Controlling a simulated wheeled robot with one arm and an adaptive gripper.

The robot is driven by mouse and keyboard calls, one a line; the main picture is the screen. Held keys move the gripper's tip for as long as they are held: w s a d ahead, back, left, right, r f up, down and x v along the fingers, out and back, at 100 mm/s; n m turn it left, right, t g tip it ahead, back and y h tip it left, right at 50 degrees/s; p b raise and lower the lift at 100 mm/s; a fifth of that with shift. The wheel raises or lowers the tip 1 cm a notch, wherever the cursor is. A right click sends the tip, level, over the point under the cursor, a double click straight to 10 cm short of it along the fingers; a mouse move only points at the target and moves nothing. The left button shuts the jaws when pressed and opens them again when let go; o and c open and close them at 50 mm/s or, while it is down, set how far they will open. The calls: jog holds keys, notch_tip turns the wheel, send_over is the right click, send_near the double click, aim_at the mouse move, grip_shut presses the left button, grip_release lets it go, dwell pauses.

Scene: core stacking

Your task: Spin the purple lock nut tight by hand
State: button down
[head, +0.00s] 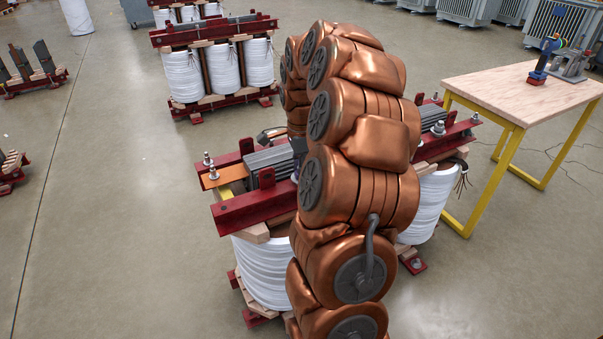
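My copper-coloured arm stands in front of the transformer core in the middle of the head view and arches over it. I cannot make out the purple lock nut. The core has red clamp beams (262,206) and grey laminated steel (268,160). Threaded studs with pale metal nuts show at its left end (213,173) and right end (439,128). White coils (262,270) hang below the beams.
A wooden-topped table (510,92) with yellow legs stands at the right, with a blue-and-red power tool (540,62) on it. Another coil assembly (218,70) stands behind. Red-framed parts (35,78) lie at the far left.

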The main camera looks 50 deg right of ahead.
jog(key=shift+s+f+m+b, duration=0.2)
jog(key=shift+f+m+b, duration=0.1)
jog(key=shift+m+b, duration=0.15)
jog(key=shift+a+r+m+b, duration=0.1)
jog(key=shift+r+m+b, duration=0.05)
jog(key=shift+m+b, duration=0.7)
jog(key=shift+m, duration=0.3)
jog(key=shift+m+b, duration=0.3)
jog(key=c, duration=0.7)
grip_release()
jog(key=shift+r, duration=0.1)
jog(key=shift+w, duration=0.1)
jog(key=shift+r, duration=0.15)
